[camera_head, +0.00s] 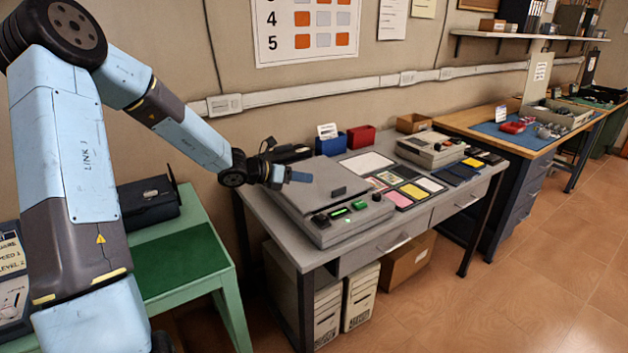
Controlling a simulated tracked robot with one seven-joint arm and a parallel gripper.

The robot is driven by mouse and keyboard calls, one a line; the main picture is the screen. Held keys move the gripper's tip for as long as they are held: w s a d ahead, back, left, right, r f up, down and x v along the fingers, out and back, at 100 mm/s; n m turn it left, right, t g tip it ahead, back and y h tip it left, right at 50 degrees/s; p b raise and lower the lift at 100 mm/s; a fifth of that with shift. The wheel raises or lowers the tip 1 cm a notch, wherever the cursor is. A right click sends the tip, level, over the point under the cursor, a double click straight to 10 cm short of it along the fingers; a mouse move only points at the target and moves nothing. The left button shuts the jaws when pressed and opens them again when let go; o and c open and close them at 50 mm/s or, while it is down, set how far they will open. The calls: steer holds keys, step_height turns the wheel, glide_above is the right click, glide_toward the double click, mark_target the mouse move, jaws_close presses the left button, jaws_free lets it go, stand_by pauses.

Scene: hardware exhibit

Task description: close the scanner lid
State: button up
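The grey scanner (322,236) sits on the left part of the grey desk. Its flat lid (313,192) lies down over the body, nearly level; I cannot tell whether a small gap is left under it. A dark handle (338,191) is on the lid, and green-lit controls (340,212) are on the front of the body. My gripper (300,176) reaches in from the left over the back part of the lid, with its blue tips close to the surface. I cannot tell whether they touch it or how far apart the fingers are.
Colored cards and folders (397,181) lie right of the scanner, with another grey device (432,149) behind. Blue (331,146) and red (361,137) bins stand at the back. A green table (180,262) is at left. The floor (480,305) in front right is clear.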

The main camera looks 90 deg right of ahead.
steer(key=shift+v, duration=1.15)
steer(key=shift+w, duration=0.1)
